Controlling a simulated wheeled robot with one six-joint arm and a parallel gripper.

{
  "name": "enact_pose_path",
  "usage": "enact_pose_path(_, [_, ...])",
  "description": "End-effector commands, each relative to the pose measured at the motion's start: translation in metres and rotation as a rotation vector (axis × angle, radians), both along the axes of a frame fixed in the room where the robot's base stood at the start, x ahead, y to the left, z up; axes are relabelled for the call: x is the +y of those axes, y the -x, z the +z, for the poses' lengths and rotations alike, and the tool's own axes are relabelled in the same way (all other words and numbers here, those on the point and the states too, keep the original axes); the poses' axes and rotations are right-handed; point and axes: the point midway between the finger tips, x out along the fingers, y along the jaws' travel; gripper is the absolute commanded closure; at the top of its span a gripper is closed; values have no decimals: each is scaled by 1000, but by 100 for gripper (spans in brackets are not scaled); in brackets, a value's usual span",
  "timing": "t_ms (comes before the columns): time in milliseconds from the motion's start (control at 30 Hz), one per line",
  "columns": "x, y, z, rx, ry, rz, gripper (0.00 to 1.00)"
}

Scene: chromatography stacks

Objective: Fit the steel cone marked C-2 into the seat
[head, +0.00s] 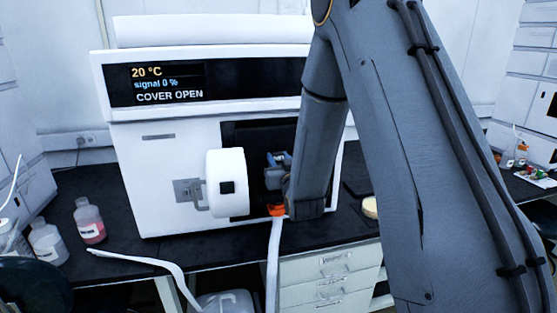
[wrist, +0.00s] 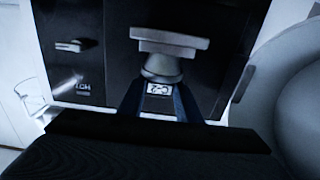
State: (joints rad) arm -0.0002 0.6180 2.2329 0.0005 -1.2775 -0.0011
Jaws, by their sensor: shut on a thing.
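In the wrist view, my gripper (wrist: 160,98) is shut on the grey steel cone (wrist: 162,66), whose white label reads C-2 upside down. The cone's other end meets, or lies just in front of, a grey stepped block (wrist: 170,38) that looks like the seat, on a dark panel. I cannot tell whether they touch. In the head view, my gripper (head: 278,164) is at the dark opening in the white instrument (head: 165,185), largely hidden by my arm. The cone cannot be made out there.
The instrument's round white cover (head: 232,182) stands open, left of the opening; its display (head: 165,84) reads 20 °C, signal 0 %, COVER OPEN. A small lever (wrist: 72,46) is on the dark panel. Bottles (head: 89,222) and a white tube (head: 150,263) are on the bench at left.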

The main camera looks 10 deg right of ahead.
Motion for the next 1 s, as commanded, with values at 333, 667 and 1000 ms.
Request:
enact_pose_path(333, [0,0,-4,-1,0,0,97])
enact_pose_path(667, [0,0,-7,-1,0,0,52])
enact_pose_path(1000, [0,2,-8,1,0,0,47])
